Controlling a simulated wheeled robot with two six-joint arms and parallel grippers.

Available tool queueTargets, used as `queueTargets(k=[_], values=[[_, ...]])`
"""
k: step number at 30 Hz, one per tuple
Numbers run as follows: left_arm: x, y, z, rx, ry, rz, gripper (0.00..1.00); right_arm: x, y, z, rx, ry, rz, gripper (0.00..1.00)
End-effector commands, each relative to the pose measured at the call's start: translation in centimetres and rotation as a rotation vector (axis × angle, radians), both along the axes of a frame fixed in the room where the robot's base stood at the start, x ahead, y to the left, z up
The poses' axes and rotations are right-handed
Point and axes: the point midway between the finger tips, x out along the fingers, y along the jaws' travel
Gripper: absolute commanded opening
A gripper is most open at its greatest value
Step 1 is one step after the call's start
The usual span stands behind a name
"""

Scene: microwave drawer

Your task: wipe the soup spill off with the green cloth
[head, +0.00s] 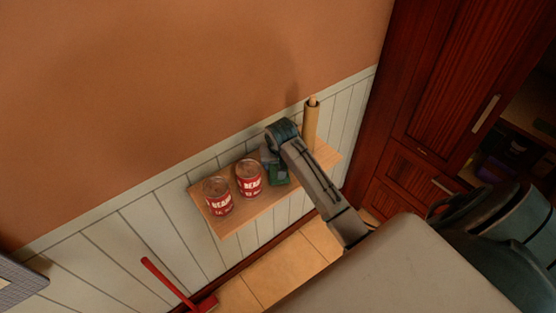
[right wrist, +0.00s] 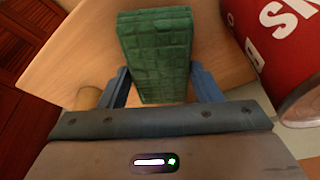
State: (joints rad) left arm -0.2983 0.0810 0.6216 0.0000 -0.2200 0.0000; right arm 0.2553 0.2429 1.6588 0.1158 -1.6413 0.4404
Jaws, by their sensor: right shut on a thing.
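The green cloth (head: 279,177) is a thick folded block at the wooden wall shelf, just right of the cans. It fills the middle of the right wrist view (right wrist: 158,50). My right gripper (head: 272,165) is shut on it, with one blue-grey finger at each side of the cloth in the wrist view. I cannot tell whether the cloth touches the shelf. No soup spill shows on the visible wood; the cloth, gripper and arm hide part of the shelf. My left gripper is not in view.
Two red cans, a left can (head: 218,196) and a right can (head: 249,179), stand on the shelf (head: 238,224). A tan cylinder (head: 311,122) stands at its far end. A red-handled tool (head: 165,278) is below left; dark wooden cabinets (head: 440,110) stand at right.

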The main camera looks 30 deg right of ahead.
Motion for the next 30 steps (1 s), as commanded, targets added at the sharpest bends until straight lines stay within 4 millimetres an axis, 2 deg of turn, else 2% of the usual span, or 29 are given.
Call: queueTargets(k=[9, 10, 13, 14, 23, 26, 30], values=[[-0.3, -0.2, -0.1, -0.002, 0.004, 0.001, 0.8, 0.0, 0.0, -0.2, 0.0, 0.0, 0.0, 0.33], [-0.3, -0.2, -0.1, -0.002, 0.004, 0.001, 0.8, 0.0, 0.0, -0.2, 0.0, 0.0, 0.0, 0.62], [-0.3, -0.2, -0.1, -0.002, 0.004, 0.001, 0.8, 0.0, 0.0, -0.2, 0.0, 0.0, 0.0, 0.82], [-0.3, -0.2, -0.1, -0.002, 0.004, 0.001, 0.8, 0.0, 0.0, -0.2, 0.0, 0.0, 0.0, 0.83], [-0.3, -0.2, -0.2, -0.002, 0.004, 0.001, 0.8, 0.0, 0.0, 0.0, 0.0, -0.001, 0.0, 0.83], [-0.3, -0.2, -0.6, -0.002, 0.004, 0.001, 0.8, -0.2, 0.1, 0.8, -0.001, -0.003, 0.0, 0.83], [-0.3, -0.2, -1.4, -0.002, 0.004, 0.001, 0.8, -0.8, 0.4, 3.0, -0.002, -0.007, 0.001, 0.83]])
